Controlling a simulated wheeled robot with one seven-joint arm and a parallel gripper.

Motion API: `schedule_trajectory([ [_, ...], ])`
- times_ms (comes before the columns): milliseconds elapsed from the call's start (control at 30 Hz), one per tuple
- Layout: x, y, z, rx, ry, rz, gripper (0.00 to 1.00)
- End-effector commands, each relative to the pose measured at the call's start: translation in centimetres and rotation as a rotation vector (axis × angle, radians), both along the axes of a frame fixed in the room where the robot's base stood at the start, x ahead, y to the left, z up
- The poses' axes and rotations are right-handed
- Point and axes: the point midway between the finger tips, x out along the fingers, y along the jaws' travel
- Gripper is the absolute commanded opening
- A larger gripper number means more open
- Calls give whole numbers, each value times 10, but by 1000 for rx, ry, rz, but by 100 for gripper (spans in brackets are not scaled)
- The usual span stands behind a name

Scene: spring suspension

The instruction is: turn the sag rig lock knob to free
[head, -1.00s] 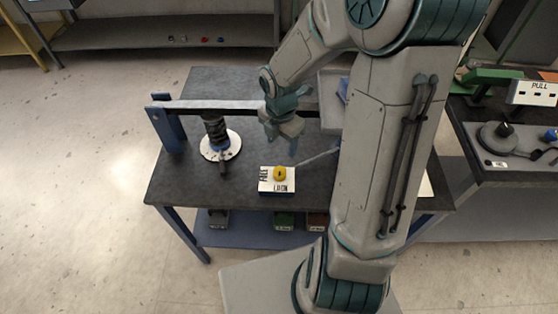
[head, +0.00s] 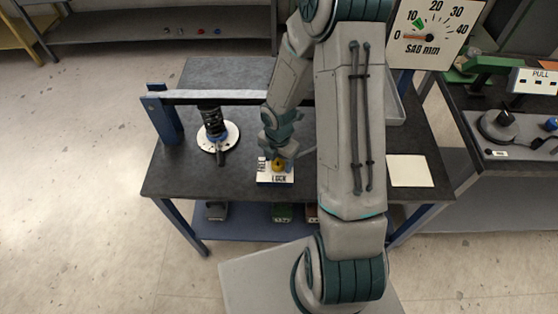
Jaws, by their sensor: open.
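A blue post (head: 161,115) holds the beam's left end. The sag dial (head: 433,35) shows at the back right, its red pointer near the low end. A white sheet (head: 407,171) lies on the table's right. Another bench with a "PULL" box (head: 535,80) stands at the far right.

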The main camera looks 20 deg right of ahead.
Motion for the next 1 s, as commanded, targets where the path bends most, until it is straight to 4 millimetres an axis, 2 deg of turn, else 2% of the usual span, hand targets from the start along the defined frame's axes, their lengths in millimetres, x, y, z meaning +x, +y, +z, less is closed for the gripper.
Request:
schedule_trajectory([
  [333, 0, 0, -4, 0, -1, 0, 59],
  [367, 0, 0, -4, 0, -1, 0, 56],
  [500, 0, 0, -4, 0, -1, 0, 18],
  [533, 0, 0, -4, 0, -1, 0, 15],
  [800, 0, -1, -4, -1, -1, -17, 15],
  [1000, 0, -1, -5, -2, 0, -95, 15],
])
